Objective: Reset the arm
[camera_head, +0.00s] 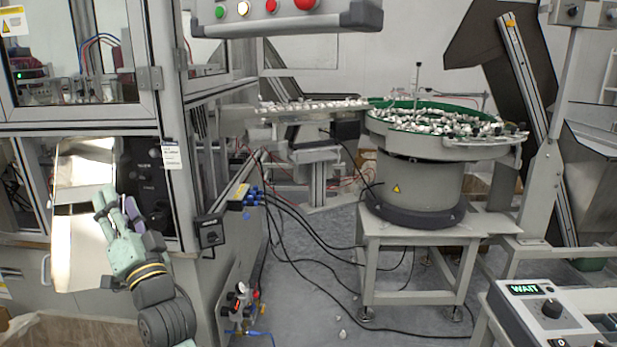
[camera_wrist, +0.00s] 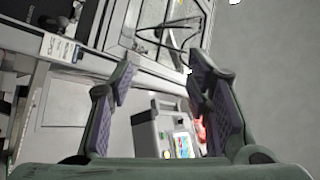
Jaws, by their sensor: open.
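My gripper (camera_head: 118,207) is at the lower left in the head view, in front of the machine cabinet (camera_head: 190,130). It points up, with its green fingers apart. In the wrist view my gripper (camera_wrist: 163,78) shows two fingers with purple pads, spread wide with nothing held between them. Beyond the fingers, the wrist view shows a grey box with a coloured screen (camera_wrist: 182,143) and part of a framed machine (camera_wrist: 170,30). My arm reaches up from the bottom edge in the head view.
A bowl feeder (camera_head: 432,185) full of small parts stands on a stand (camera_head: 420,243), with a linear track (camera_head: 310,107) to its left. Cables lie on the floor (camera_head: 310,300). A control box reading WAIT (camera_head: 540,318) is at lower right. A button panel (camera_head: 290,22) hangs above.

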